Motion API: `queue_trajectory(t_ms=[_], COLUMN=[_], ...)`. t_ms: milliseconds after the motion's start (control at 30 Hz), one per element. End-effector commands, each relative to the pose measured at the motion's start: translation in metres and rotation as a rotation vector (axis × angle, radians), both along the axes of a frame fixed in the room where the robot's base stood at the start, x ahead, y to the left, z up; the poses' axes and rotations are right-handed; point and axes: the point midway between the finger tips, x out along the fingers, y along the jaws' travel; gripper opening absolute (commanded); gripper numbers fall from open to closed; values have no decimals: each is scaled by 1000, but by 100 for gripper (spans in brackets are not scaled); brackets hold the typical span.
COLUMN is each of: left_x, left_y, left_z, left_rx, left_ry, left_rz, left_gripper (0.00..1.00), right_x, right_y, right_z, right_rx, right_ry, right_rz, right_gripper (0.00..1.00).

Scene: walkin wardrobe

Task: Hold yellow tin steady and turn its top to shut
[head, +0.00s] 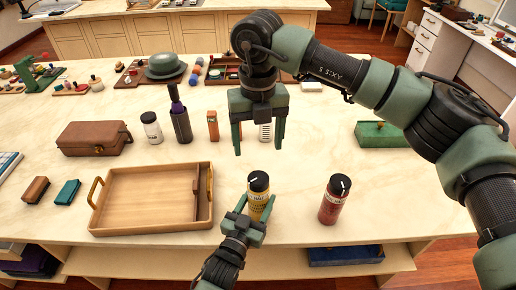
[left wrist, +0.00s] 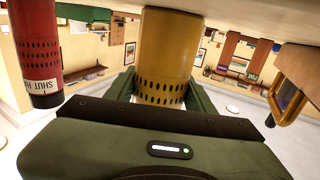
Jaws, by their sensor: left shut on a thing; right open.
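The yellow tin (head: 257,202) stands upright near the table's front edge, with a black top (head: 258,182) that carries a white mark. My left gripper (head: 252,212) is shut on the tin's body from the front. In the left wrist view the yellow tin (left wrist: 166,60) sits between the fingers, and its top is out of sight. My right gripper (head: 258,145) is open and empty, fingers pointing down, above and behind the tin's top. A red tin (head: 333,204) with a black top stands to the right; it also shows in the left wrist view (left wrist: 38,50).
A wooden tray (head: 150,214) with handles lies just left of the yellow tin. A green box (head: 381,134) lies at right. Table between the tins is clear.

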Motion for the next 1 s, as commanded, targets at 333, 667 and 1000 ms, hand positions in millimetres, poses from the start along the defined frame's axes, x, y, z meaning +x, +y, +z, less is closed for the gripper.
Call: queue_trajectory(t_ms=[333,667,1000], left_x=[-2,-1,-36], left_y=[1,0,15], left_z=[-8,-3,-4], left_rx=[7,3,4], left_ry=[18,6,8], left_rz=[1,0,0], left_gripper=[62,79,79], right_x=[0,0,0], right_y=[0,0,0], right_z=[0,0,0], right_rx=[0,0,0], right_ry=[0,0,0], right_rz=[0,0,0], right_gripper=[72,72,72])
